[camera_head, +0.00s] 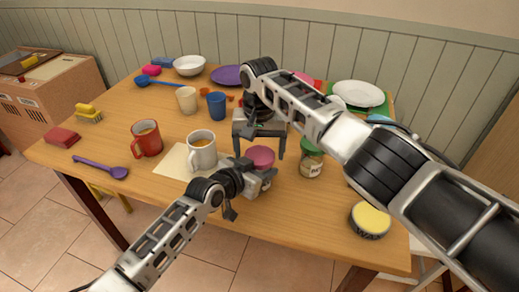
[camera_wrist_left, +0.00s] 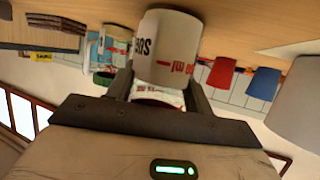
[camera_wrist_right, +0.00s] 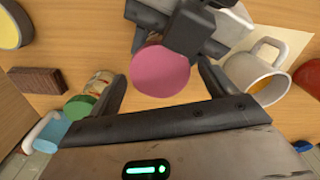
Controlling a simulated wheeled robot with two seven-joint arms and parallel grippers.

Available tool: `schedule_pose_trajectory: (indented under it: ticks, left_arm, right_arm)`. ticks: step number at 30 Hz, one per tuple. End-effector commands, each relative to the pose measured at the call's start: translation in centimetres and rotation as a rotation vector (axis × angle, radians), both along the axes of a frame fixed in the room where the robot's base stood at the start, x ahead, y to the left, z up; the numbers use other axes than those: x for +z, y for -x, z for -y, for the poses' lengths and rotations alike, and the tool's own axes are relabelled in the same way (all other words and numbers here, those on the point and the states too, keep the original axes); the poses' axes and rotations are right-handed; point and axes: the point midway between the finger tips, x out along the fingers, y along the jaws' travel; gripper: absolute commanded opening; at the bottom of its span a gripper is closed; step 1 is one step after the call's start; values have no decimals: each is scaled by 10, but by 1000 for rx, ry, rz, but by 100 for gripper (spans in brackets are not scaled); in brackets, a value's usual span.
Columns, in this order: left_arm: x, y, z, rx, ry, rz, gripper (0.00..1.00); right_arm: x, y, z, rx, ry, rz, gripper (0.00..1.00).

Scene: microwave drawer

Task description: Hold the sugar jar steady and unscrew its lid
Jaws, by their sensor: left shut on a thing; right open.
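The sugar jar (camera_head: 266,184) stands near the front of the table with its round pink lid (camera_head: 260,156) on top. In the left wrist view the white jar (camera_wrist_left: 166,40) shows dark and red lettering, upside down. My left gripper (camera_head: 252,178) is shut on the jar's body from the front left. My right gripper (camera_head: 258,146) is open and points down above the lid. In the right wrist view the lid (camera_wrist_right: 160,71) lies between the two open fingertips, with a finger on each side. Whether the fingers touch it I cannot tell.
A white mug (camera_head: 202,152) on a paper sheet and a red mug (camera_head: 147,139) stand left of the jar. A green-lidded jar (camera_head: 311,160) stands close on the right. A yellow-topped tin (camera_head: 370,219) is at the front right edge. Cups and plates are farther back.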

Motion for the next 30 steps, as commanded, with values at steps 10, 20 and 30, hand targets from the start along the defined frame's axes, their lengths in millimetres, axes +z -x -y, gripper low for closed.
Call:
schedule_pose_trajectory:
  ticks: [10, 20, 30]
  left_arm:
    - [0, 0, 0, 0, 0, 0, 0]
    - [0, 0, 0, 0, 0, 0, 0]
    - [0, 0, 0, 0, 0, 0, 0]
  right_arm:
    - [40, -1, 0, 0, -1, 3, 83]
    - [72, -1, 0, -253, -1, 3, 83]
    - [39, 0, 1, -300, 4, -1, 83]
